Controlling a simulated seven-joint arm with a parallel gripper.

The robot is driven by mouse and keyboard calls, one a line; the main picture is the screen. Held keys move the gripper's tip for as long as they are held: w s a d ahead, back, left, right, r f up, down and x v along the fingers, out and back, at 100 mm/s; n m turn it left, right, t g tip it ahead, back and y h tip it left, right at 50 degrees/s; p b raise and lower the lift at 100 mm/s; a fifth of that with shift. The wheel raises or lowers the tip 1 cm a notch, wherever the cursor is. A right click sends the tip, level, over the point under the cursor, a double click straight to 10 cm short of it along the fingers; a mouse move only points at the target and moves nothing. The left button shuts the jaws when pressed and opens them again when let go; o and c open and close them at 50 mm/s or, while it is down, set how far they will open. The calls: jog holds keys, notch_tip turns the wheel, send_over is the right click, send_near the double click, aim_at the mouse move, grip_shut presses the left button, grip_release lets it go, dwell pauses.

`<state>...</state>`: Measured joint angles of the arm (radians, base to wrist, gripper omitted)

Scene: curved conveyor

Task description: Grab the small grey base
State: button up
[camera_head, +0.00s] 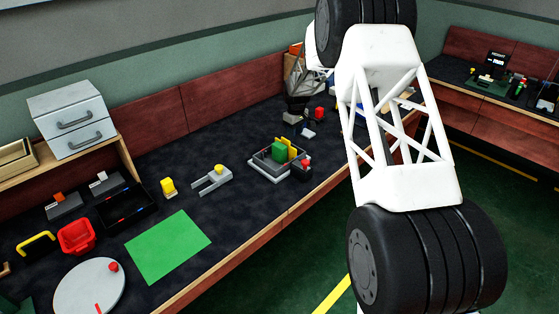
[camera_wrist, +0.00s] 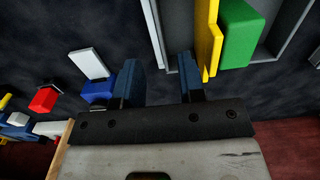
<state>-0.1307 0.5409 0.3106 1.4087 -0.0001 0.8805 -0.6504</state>
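My gripper (camera_wrist: 160,85) is open in the wrist view, its two dark blue fingers apart with only dark tabletop between them. A grey open tray (camera_wrist: 157,28) lies close by its right finger, holding a yellow piece (camera_wrist: 207,38) and a green block (camera_wrist: 240,32). In the head view the tray (camera_head: 275,179) stands mid-table near the front edge. A small light grey piece (camera_head: 308,133) and a dark grey block (camera_head: 292,118) lie behind it; I cannot tell which thing is the small grey base. The gripper's fingers are not clear in the head view.
A blue block (camera_wrist: 98,90), a white plate (camera_wrist: 88,63) and a red block (camera_wrist: 43,99) lie left of my gripper. A grey forked piece (camera_head: 212,181) lies left of the tray. A green sheet (camera_head: 168,246) lies flat further left. My arm covers the table's right end.

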aim_at(294, 146)
jog(key=shift+w+f, duration=0.15)
jog(key=shift+f, duration=0.05)
jog(key=shift+f, duration=1.3)
jog(key=shift+a+f, duration=0.15)
jog(key=shift+f, duration=2.45)
grip_shut()
